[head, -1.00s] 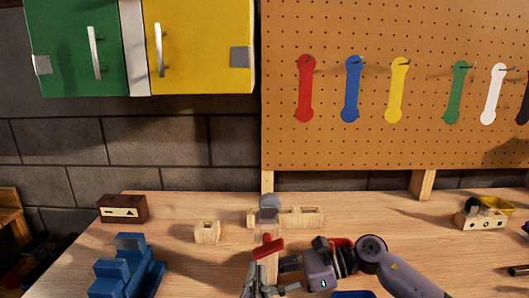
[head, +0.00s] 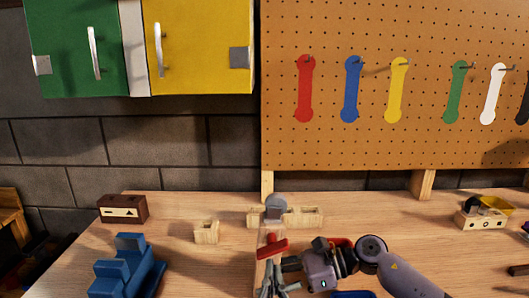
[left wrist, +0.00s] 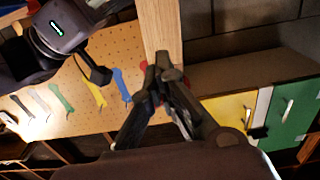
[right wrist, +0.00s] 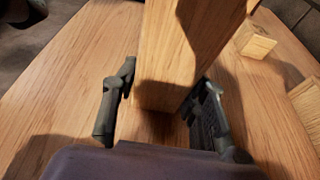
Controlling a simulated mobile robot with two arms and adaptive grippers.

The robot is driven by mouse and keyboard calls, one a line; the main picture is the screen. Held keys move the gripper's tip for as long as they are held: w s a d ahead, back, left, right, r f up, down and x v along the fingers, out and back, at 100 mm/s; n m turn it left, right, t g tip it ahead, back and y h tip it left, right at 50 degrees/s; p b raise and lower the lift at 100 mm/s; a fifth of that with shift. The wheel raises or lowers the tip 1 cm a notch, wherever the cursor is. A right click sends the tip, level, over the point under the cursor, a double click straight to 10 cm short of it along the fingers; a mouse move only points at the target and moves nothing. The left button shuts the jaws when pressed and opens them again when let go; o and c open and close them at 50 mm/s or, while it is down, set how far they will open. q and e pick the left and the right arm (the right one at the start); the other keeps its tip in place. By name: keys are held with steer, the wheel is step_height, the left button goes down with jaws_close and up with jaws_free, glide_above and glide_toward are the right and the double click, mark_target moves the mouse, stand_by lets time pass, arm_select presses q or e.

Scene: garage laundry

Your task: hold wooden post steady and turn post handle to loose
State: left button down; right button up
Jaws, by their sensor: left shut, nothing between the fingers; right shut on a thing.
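The wooden post (right wrist: 185,50) stands between my right gripper's fingers (right wrist: 160,105) in the right wrist view, and that gripper is shut on it. In the head view my right gripper (head: 285,266) comes in from the right, low on the post. The red post handle (head: 272,246) is at the post, with a grey round part (head: 275,206) above it. My left gripper (head: 270,284) is below the handle, shut with nothing between its fingers. In the left wrist view its fingertips (left wrist: 165,68) are in front of the post (left wrist: 160,25) and largely hide the red handle (left wrist: 148,72).
Pale wooden blocks (head: 206,231) lie on the workbench, some close behind the post. A blue stepped object (head: 127,267) is at the left. A dark box (head: 122,208) and a wooden block toy (head: 481,217) stand farther out. The pegboard (head: 400,130) rises behind the bench.

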arm_select(q)
steer(key=shift+d+f, duration=0.1)
steer(key=shift+d, duration=0.05)
stand_by(0.5)
steer(key=s, duration=0.6)
steer(key=shift+f, duration=0.25)
steer(key=shift+d, duration=0.1)
steer(key=w+n, duration=0.6)
steer(key=shift+w, duration=0.15)
stand_by(0.8)
steer(key=shift+a+r, duration=0.2)
steer(key=shift+r, duration=0.4)
stand_by(0.8)
